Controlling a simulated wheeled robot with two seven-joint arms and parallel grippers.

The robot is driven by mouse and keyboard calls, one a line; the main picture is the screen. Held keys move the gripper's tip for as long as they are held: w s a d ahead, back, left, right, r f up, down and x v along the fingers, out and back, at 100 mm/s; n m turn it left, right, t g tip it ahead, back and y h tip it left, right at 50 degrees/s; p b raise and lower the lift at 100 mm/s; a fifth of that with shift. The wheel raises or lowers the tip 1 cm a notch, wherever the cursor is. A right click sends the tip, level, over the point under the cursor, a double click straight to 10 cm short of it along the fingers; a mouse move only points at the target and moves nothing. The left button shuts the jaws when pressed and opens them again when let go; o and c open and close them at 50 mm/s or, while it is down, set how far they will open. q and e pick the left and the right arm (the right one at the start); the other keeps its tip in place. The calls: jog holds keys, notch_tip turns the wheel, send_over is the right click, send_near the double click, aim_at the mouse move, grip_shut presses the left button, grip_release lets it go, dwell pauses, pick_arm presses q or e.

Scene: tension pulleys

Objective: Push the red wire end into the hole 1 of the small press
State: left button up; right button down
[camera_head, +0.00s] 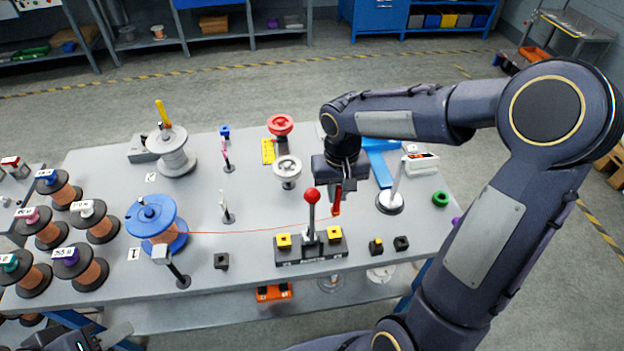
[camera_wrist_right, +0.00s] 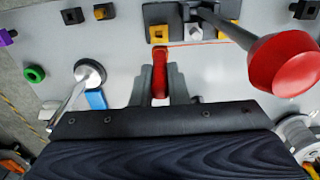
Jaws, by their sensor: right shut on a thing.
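My right gripper (camera_head: 338,193) is shut on the red wire end (camera_head: 337,206), just right of the press lever and above the table. In the right wrist view the red wire end (camera_wrist_right: 160,72) sits between the fingers (camera_wrist_right: 159,92), close to a yellow block (camera_wrist_right: 159,34). The small press (camera_head: 311,256) has a black base, two yellow blocks and a lever with a red ball (camera_head: 312,195). I cannot read which hole is 1. The thin red wire (camera_head: 250,230) runs to the blue-topped spool (camera_head: 155,212). My left gripper (camera_head: 88,340) shows only partly at the bottom left; its jaws are unclear.
A white stand (camera_head: 390,200) and a green ring (camera_head: 441,199) lie to the right. Small black and yellow blocks (camera_head: 376,246) sit right of the press. A white pulley (camera_head: 288,168) and a red-topped pulley (camera_head: 280,125) stand behind. Several labelled spools fill the left end.

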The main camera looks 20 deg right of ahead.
aim_at(336, 214)
jog(key=shift+s+d+f+b, duration=0.15)
jog(key=shift+s+f+b, duration=0.05)
jog(key=shift+f+b, duration=0.2)
notch_tip(336, 214, down, 2)
jog(key=shift+w+f+b, duration=0.15)
jog(key=shift+b, duration=0.7)
jog(key=shift+f+b, duration=0.6)
jog(key=shift+f, duration=0.2)
jog(key=shift+f+b, duration=0.65)
jog(key=shift+f, duration=0.05)
jog(key=shift+f+b, duration=0.85)
jog(key=shift+f, duration=0.15)
dwell(0.6)
jog(key=c, duration=1.3)
grip_release()
jog(key=shift+c, duration=0.2)
